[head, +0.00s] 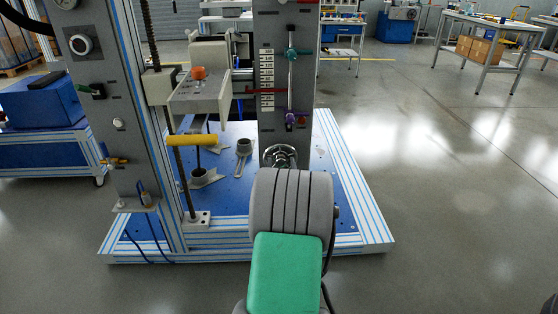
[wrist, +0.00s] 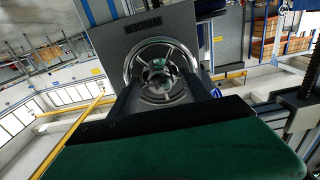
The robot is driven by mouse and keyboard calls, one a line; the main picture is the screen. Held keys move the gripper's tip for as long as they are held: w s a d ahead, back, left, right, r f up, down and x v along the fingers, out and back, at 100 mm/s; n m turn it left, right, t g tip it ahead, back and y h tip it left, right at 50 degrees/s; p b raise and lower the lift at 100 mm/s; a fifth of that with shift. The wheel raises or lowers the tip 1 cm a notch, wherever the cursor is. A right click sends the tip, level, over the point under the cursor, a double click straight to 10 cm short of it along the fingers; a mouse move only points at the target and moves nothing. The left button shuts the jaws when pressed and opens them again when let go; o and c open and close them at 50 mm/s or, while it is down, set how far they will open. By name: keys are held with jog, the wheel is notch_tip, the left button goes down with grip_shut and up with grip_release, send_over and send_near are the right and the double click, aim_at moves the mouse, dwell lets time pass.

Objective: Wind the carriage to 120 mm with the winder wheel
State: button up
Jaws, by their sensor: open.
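The winder wheel (head: 280,156) is a chrome ring low on the grey column, just beyond my arm. In the head view my arm hides the gripper. The carriage (head: 200,97) is a grey block with an orange knob. A red pointer (head: 262,91) crosses the white scale (head: 267,75); its figures are too small to read.
A purple-handled part (head: 291,119) and a teal knob (head: 291,54) sit on the column above the wheel. The blue base (head: 335,165) has a striped frame edge. Open floor lies to the right.

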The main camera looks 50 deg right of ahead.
aim_at(281, 163)
jog(key=shift+w+d+r, duration=0.2)
jog(key=shift+w+r, duration=0.25)
jog(key=shift+r, duration=0.35)
jog(key=shift+s+a+f, duration=0.15)
jog(key=shift+f, duration=0.05)
jog(key=shift+s+a+f+b, duration=0.15)
jog(key=shift+s+f, duration=0.15)
jog(key=shift+f, duration=0.15)
jog(key=shift+s+f+b, duration=0.15)
jog(key=shift+s+f, duration=0.1)
jog(key=shift+f, duration=0.15)
jog(key=shift+r+v, duration=0.15)
jog(key=shift+v, duration=0.65)
jog(key=shift+r+v, duration=0.15)
jog(key=shift+v, duration=0.65)
jog(key=shift+w+a+f, duration=0.1)
jog(key=shift+w+a, duration=0.05)
